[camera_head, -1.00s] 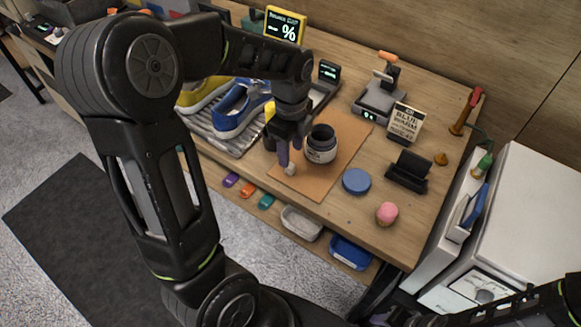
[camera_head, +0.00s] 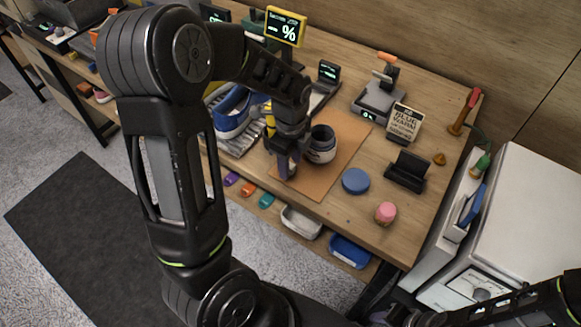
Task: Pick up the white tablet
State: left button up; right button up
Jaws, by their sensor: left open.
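My left gripper (camera_head: 286,170) reaches down over the brown mat (camera_head: 325,182), open, at the left side of a dark open jar (camera_head: 321,148) with a white label. I cannot make out the white tablet in the current view; the gripper's fingers cover the spot where a small pale thing showed before. Whether anything lies between the fingers is hidden. My right arm shows only in part at the lower right, and its gripper is not in view.
A round blue lid (camera_head: 355,181) and a pink-topped jar (camera_head: 385,213) are near the table's front right. A blue shoe (camera_head: 233,112) is on a rack to the left.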

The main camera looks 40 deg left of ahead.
pick_arm(q)
grip_shut()
dwell(0.4)
